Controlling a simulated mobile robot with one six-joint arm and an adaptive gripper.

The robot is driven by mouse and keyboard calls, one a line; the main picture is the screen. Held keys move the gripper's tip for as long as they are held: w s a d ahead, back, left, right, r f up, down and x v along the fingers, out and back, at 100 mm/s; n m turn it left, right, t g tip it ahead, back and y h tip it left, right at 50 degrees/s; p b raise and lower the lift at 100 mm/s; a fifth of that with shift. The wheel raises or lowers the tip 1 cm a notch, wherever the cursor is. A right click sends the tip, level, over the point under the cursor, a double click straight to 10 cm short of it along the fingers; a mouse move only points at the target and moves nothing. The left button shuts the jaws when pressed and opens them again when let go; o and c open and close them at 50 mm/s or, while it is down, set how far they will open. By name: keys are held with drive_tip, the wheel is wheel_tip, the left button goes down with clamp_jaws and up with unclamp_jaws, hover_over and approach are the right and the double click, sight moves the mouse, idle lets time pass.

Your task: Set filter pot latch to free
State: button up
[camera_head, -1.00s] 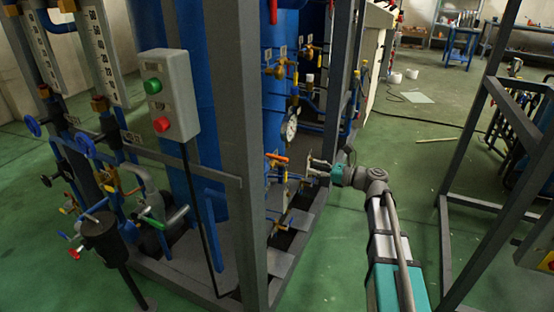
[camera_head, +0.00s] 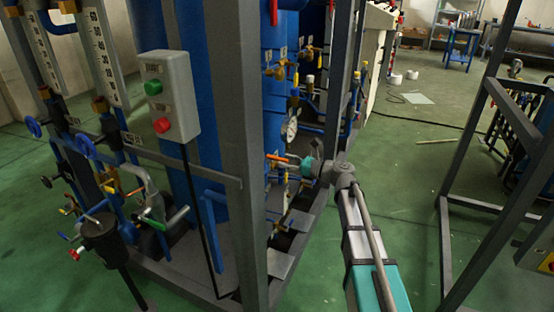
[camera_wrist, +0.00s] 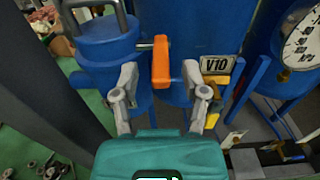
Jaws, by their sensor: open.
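An orange handle (camera_wrist: 161,60) stands out in front of blue vessels in the wrist view, beside a tag marked V10 (camera_wrist: 217,65). In the head view the orange handle (camera_head: 276,158) shows just left of my gripper. A blue lidded pot (camera_wrist: 108,48) with a grey bar handle is left of it in the wrist view. My gripper (camera_wrist: 160,84) is open, one finger to each side of the handle's lower end, with gaps on both sides. In the head view my gripper (camera_head: 297,164) is partly hidden by its wrist. I cannot tell which part is the filter pot latch.
A round pressure gauge (camera_wrist: 301,42) is at the right in the wrist view. A grey frame post (camera_head: 240,130) stands left of my arm. A yellow valve part (camera_wrist: 213,119) is near the right finger. Open green floor (camera_head: 400,180) lies to the right.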

sight(277, 157)
drive_tip(key=shift+x, duration=1.9)
drive_tip(key=shift+c, duration=0.3)
clamp_jaws()
